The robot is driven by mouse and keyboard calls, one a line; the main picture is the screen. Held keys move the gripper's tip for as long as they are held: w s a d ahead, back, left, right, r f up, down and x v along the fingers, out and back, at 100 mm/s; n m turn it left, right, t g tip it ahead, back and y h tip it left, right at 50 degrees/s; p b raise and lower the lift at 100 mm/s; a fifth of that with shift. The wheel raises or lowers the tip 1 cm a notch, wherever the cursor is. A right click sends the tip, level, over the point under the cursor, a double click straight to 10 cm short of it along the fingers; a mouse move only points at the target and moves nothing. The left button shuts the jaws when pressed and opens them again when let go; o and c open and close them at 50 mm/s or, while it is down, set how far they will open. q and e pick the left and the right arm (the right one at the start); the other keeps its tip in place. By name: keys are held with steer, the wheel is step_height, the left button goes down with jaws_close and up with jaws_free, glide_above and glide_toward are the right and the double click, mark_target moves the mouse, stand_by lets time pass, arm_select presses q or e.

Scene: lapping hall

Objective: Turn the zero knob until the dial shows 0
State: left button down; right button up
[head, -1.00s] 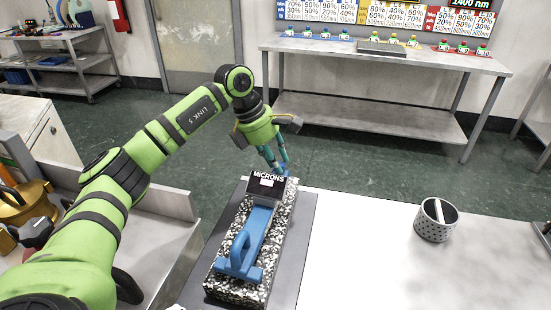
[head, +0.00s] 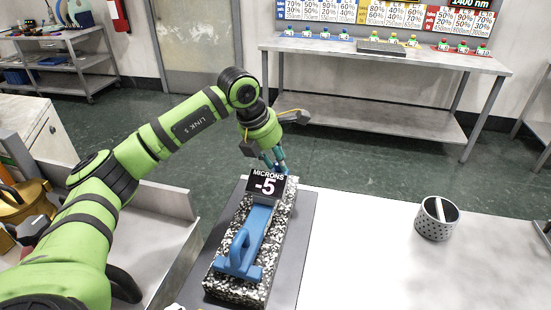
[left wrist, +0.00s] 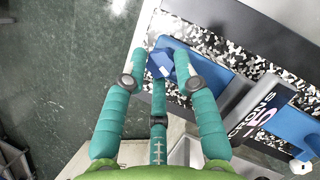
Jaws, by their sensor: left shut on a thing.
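The dial (head: 267,184) is a dark display headed MICRONS and reads -5. The display also shows sideways in the left wrist view (left wrist: 262,108). My left gripper (head: 276,162) reaches down behind the display. In the left wrist view its teal fingers (left wrist: 160,66) are shut around a small blue zero knob (left wrist: 158,62) at the gauge's end. The knob is hidden behind the display in the head view. My right gripper is not in view.
The gauge lies on a black-and-white speckled block (head: 234,290) on a grey mat (head: 296,250). A perforated metal cup (head: 436,220) stands on the white table (head: 370,260) at right. The table between them is clear. A grey bench (head: 400,60) stands behind.

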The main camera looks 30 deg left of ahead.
arm_select(q)
steer(key=n, duration=0.2)
steer(key=n+y, duration=0.1)
steer(key=n, duration=0.1)
steer(key=n+y+b, duration=0.1)
steer(key=shift+s+d+f+n, duration=0.15)
steer(key=shift+d+n, duration=0.2)
steer(key=shift+n, duration=0.05)
stand_by(0.4)
steer(key=c, duration=1)
jaws_free()
steer(key=shift+r+t, duration=0.3)
steer(key=shift+r, duration=0.15)
steer(key=v, duration=1.1)
steer(key=shift+s+d+r, duration=0.1)
steer(key=shift+d, duration=0.15)
